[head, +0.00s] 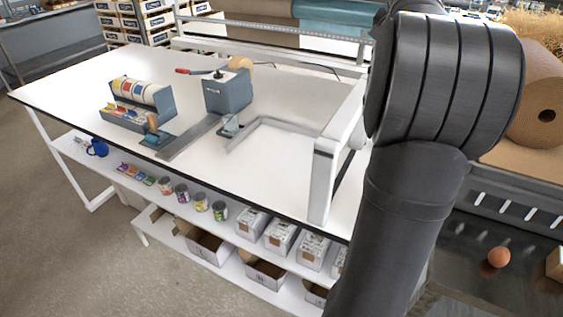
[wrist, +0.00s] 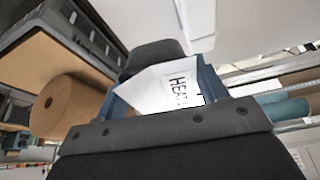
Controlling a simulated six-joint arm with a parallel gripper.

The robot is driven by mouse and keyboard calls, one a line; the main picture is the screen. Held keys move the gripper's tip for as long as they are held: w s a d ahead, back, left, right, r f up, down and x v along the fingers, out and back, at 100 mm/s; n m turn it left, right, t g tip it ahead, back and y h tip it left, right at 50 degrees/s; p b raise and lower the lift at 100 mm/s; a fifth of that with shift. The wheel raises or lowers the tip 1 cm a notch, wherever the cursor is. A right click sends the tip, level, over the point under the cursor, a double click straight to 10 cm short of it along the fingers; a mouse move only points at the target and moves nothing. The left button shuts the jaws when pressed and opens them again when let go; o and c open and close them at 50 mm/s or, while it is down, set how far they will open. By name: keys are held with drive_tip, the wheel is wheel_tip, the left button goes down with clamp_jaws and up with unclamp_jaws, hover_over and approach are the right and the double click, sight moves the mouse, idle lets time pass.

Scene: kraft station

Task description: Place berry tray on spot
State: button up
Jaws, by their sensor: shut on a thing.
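In the wrist view my gripper (wrist: 167,92) has its two blue-grey fingers on either side of a white thing with black lettering (wrist: 150,88), and is shut on it. The lettering starts with "HEA"; the rest is cut off. I cannot tell whether this is the berry tray, and no berries show. In the head view my dark arm hides the gripper and what it holds. No spot can be made out for certain; a grey angled strip (head: 262,121) lies on the white table (head: 290,85).
A label dispenser (head: 142,98) and a grey-blue tape machine (head: 228,90) stand on the table. A white frame (head: 325,165) rises at its right end. A brown paper roll (head: 540,100) is at right. The table's front left is clear.

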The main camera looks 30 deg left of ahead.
drive_tip(key=s+a+f+n, duration=0.1)
drive_tip(key=s+a+f, duration=0.25)
drive_tip(key=a, duration=0.65)
drive_tip(key=s+a+f+n+y, duration=0.1)
drive_tip(key=s+a+f, duration=0.1)
drive_tip(key=s+a, duration=0.5)
drive_tip(key=s+a+f+n, duration=0.1)
drive_tip(key=s+a+f, duration=0.15)
drive_tip(key=a, duration=0.95)
drive_tip(key=s+d+f, duration=0.1)
drive_tip(key=f, duration=0.5)
drive_tip(key=s+d+f+m, duration=0.1)
drive_tip(key=d+f, duration=0.1)
drive_tip(key=f, duration=0.3)
drive_tip(key=s+d+f+m, duration=0.1)
drive_tip(key=f, duration=0.5)
drive_tip(key=shift+s+d+f+h, duration=0.2)
drive_tip(key=shift+d+f+h, duration=0.1)
drive_tip(key=shift+d, duration=0.1)
drive_tip(key=shift+f, duration=2.4)
drive_tip(key=shift+f, duration=0.15)
drive_tip(key=o, duration=1.1)
drive_tip(key=shift+c, duration=0.2)
